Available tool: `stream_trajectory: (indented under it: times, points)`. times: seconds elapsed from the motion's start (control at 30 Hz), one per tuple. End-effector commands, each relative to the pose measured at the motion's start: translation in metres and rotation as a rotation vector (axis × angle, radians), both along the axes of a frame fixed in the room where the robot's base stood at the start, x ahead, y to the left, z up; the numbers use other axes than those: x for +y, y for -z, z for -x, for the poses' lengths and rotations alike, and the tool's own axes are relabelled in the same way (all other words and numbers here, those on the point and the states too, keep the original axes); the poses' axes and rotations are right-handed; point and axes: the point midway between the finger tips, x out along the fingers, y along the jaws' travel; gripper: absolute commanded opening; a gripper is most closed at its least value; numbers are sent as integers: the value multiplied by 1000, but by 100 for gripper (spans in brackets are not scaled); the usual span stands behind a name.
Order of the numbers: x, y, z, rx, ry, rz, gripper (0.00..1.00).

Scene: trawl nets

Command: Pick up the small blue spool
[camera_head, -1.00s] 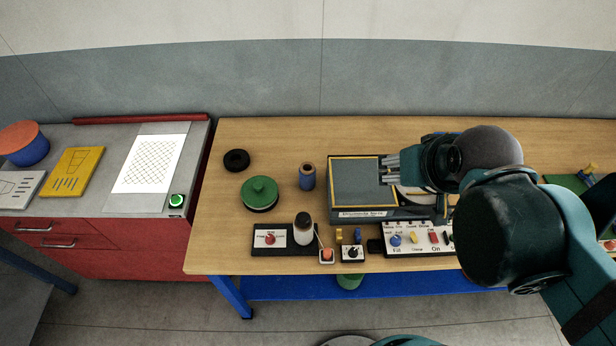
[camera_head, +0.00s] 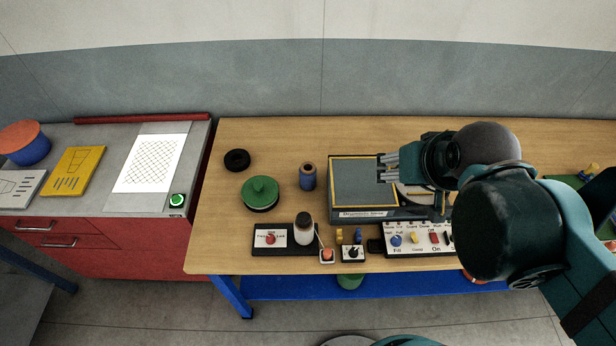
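The small blue spool (camera_head: 307,178) stands upright on the wooden table, left of the grey-topped box. Its top is orange-brown with a dark hole. My gripper (camera_head: 380,168) is above the right part of that box, to the right of the spool and apart from it. Its fingers point left towards the spool. They look slightly parted with nothing between them, though they are small in this view.
The grey-topped box (camera_head: 358,181) lies between spool and gripper. A green lidded round object (camera_head: 260,192) and a black ring (camera_head: 237,160) are left of the spool. A bottle (camera_head: 303,229) and switch panels (camera_head: 416,238) line the front. Bare wood lies behind the spool.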

Motion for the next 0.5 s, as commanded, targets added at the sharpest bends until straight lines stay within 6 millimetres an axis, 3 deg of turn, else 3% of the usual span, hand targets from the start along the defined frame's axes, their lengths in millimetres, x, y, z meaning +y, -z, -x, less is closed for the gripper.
stream_trajectory:
  times: [0.5]
  points:
    - [23,5,-44,99,213,-163,53]
